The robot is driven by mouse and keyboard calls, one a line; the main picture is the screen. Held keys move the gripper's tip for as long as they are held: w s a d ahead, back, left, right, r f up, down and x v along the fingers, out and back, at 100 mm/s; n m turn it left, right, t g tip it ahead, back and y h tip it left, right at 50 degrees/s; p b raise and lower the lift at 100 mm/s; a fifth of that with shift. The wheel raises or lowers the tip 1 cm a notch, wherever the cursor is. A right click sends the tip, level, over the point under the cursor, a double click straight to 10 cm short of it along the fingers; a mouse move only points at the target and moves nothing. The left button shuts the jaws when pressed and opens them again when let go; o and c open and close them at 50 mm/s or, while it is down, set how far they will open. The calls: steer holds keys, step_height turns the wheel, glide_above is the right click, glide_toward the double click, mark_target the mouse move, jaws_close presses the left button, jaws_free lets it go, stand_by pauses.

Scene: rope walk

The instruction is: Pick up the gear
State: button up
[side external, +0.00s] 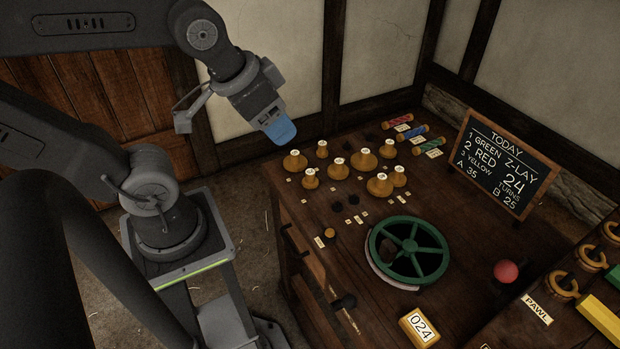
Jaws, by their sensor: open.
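Several round, tan wooden pieces with upright knobs and small white labels stand on the dark bench; they may be the gears. One large piece (364,160) is at the back, another (380,185) is nearer the middle, and one (295,160) is at the left. I cannot tell which is the task's gear. My gripper (281,131), with a blue tip, hangs in the air above and left of these pieces, apart from them. It is open and I see nothing in it.
A green spoked wheel (409,250) stands at the bench's front middle. A counter (419,327) reading 024 is in front, and a red ball knob (506,271) is at right. A chalkboard (505,163) and colored spools (428,146) stand at the back.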

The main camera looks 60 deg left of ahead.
steer(key=w+a+f+m+g, duration=0.3)
steer(key=w+a+f+m, duration=0.25)
steer(key=w+m, duration=0.45)
steer(key=m+g, duration=0.3)
steer(key=m, duration=0.7)
glide_above(310, 171)
step_height(310, 171, down, 9)
steer(key=shift+m, duration=0.3)
step_height(310, 171, down, 14)
steer(key=shift+r, duration=0.1)
steer(key=shift+c, duration=0.2)
steer(key=c, duration=0.9)
